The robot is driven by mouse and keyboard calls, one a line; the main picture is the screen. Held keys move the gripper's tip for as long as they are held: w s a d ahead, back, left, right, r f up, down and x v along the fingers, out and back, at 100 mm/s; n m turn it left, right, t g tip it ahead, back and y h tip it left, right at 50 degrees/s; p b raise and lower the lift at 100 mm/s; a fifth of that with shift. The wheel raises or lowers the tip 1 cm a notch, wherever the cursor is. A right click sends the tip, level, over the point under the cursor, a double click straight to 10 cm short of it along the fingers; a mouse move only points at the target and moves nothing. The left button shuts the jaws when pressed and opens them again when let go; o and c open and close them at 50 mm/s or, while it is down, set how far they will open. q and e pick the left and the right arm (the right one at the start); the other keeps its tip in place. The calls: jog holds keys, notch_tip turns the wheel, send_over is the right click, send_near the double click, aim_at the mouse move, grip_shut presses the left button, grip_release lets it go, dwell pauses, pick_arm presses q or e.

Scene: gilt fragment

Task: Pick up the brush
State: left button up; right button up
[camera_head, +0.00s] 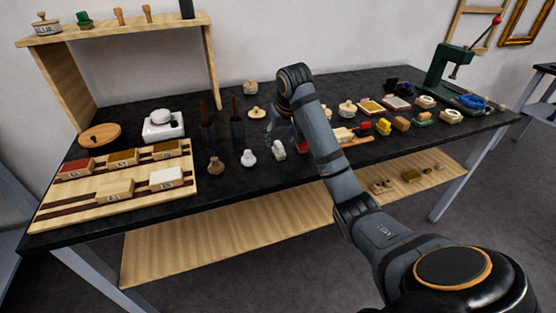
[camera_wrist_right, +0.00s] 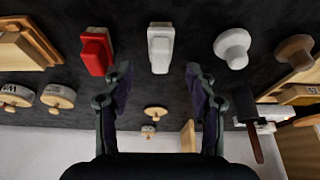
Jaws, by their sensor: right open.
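No thing is clearly recognisable as the brush. My left gripper is out of view.
A wooden tray with labelled blocks (camera_head: 45,208) is at the left of the table (camera_head: 150,212). A white scale (camera_head: 163,125) stands behind it. Several small pots and coloured blocks crowd the right side, near a green press (camera_head: 440,70). The front strip is mostly clear.

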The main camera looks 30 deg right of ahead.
aim_at(280, 145)
jog(key=shift+s+f, duration=0.1)
jog(key=shift+f, duration=0.05)
jog(key=b+x, duration=0.2)
jog(key=b, duration=0.1)
jog(key=shift+s+a+f, duration=0.1)
jog(key=shift+s+f, duration=0.05)
jog(key=shift+f, duration=0.3)
jog(key=shift+x, duration=1)
jog(key=shift+r, duration=0.1)
jog(key=shift+c, duration=0.9)
jog(key=c, duration=0.7)
grip_shut()
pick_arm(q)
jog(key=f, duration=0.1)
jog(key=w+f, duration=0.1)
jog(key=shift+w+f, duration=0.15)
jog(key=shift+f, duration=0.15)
